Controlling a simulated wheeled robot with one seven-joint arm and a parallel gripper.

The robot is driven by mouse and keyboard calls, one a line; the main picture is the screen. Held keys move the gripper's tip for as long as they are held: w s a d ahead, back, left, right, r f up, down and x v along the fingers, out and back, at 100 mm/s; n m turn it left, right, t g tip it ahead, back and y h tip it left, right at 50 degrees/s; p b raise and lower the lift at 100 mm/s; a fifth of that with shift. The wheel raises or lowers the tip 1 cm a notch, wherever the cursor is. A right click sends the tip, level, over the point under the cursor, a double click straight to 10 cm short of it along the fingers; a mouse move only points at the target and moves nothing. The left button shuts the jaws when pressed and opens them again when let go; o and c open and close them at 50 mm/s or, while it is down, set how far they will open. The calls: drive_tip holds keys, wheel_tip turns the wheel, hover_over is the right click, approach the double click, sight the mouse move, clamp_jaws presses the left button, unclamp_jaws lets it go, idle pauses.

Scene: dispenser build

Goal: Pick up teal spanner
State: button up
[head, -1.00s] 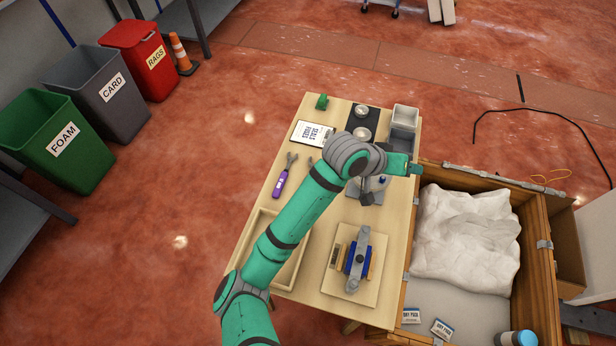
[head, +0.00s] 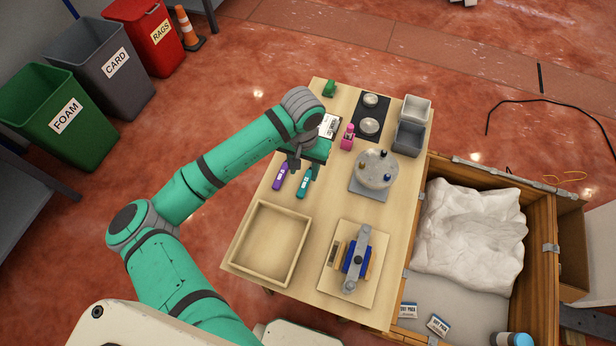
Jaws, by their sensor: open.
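The teal spanner (head: 303,187) lies on the wooden table, its coloured handle toward me and its far end partly hidden by my gripper. A purple spanner (head: 280,178) lies just to its left, also partly covered. My gripper (head: 303,166) is open and empty over the far ends of the two spanners. I cannot tell how high it is above the table or whether it touches either one.
An empty wooden tray (head: 306,240) stands in front of the spanners. A round grey fixture (head: 375,170), a pink item (head: 347,137) and grey bins (head: 408,139) stand to the right. A blue clamped part on a board (head: 340,290) is at the front right.

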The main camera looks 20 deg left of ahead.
sight(304, 184)
drive_tip(key=shift+w+f, duration=0.15)
drive_tip(key=shift+f, duration=0.65)
wheel_tip(304, 184, down, 5)
drive_tip(key=shift+r, duration=0.2)
drive_tip(key=shift+f, duration=0.4)
clamp_jaws()
idle(0.5)
